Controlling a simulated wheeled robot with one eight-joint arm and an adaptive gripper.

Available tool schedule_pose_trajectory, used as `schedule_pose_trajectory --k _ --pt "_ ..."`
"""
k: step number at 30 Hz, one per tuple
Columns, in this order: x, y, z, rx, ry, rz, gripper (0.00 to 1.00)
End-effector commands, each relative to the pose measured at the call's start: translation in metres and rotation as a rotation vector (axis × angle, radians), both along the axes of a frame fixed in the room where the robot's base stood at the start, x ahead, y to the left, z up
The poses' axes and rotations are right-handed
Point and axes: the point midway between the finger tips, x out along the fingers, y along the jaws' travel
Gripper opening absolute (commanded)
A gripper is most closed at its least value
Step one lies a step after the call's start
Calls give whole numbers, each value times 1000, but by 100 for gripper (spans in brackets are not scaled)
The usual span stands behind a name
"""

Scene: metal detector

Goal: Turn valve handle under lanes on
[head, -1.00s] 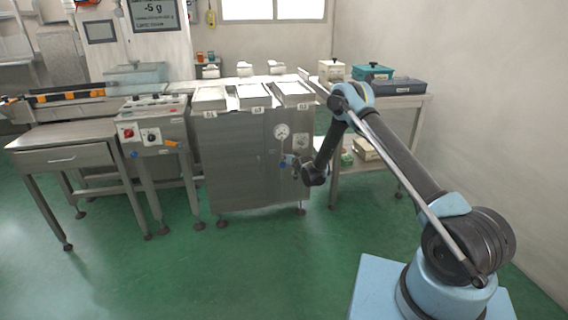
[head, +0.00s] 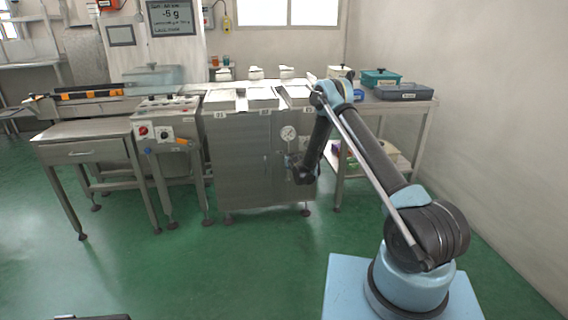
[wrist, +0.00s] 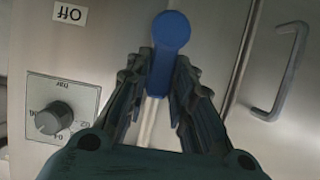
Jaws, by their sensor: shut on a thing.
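The valve handle (wrist: 171,32) is a blue rounded lever in the wrist view, on the steel front of the cabinet under the lanes. My gripper (wrist: 158,66) is shut on it, with one dark finger on each side. A pale metal stem shows between the fingers. In the head view my gripper (head: 291,160) is at the cabinet front (head: 240,165), below the round gauge (head: 289,133). The handle is too small to make out there. An "Off" label (wrist: 70,13) appears upside down beside the handle in the wrist view.
A black dial knob (wrist: 55,118) and a bar door handle (wrist: 287,70) flank the valve. A control stand (head: 162,125) and steel table (head: 85,140) stand left of the cabinet. A side table (head: 410,103) with boxes stands right.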

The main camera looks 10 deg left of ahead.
Motion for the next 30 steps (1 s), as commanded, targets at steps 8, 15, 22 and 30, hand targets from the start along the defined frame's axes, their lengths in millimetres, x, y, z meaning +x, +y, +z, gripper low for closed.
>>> schedule_pose_trajectory --k 8,15,22,30 --pt "1 -3 -1 -4 1 -3 0" --pt "1 -4 -1 -3 1 -3 43" --pt "1 -4 0 -3 0 -3 43" --pt "-15 -10 7 -3 0 -3 43"
